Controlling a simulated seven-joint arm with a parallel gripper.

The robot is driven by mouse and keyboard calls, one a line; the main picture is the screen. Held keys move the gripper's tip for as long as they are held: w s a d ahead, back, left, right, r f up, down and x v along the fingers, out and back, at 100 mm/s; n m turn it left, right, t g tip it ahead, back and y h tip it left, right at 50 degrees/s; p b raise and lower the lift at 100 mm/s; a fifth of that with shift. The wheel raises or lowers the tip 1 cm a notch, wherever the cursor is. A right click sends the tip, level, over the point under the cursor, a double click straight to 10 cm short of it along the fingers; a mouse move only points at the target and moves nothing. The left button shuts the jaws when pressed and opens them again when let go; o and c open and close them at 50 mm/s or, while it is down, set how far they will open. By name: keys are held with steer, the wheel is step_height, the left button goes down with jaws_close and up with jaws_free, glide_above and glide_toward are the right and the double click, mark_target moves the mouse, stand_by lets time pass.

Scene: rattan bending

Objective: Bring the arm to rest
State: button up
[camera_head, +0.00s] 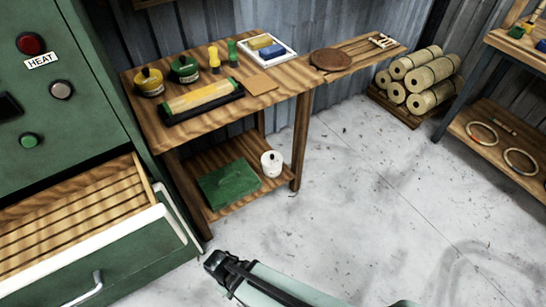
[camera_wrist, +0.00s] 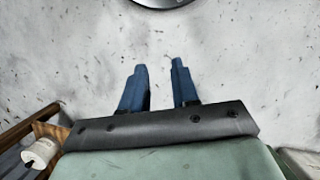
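My gripper (camera_wrist: 159,66) shows in the wrist view with its two blue fingers apart and nothing between them; grey floor lies beyond. In the head view the dark end of my arm (camera_head: 222,266) is low in the middle, over the floor in front of the wooden table (camera_head: 260,108). The fingers are hard to make out there. It looks apart from the table and from the open drawer (camera_head: 90,225) of the green cabinet (camera_head: 75,85), though depth is hard to judge.
Pots, bottles, a tray (camera_head: 267,47) and a dark roller tray (camera_head: 200,101) stand on the table. A white jar (camera_head: 271,163) and green board (camera_head: 228,186) are on its lower shelf. Log-like bundles (camera_head: 420,78) lie behind right. The floor (camera_head: 365,200) at right is clear.

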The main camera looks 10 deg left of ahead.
steer(key=w+d+f+m+g+y, duration=0.1)
steer(key=d+m, duration=0.5)
steer(key=d, duration=1)
steer(key=w+d+f+m+g+y, duration=0.2)
steer(key=w+d+f+m+g, duration=0.2)
steer(key=d, duration=1.3)
steer(key=f+m, duration=0.2)
steer(key=m, duration=0.1)
steer(key=shift+d, duration=0.2)
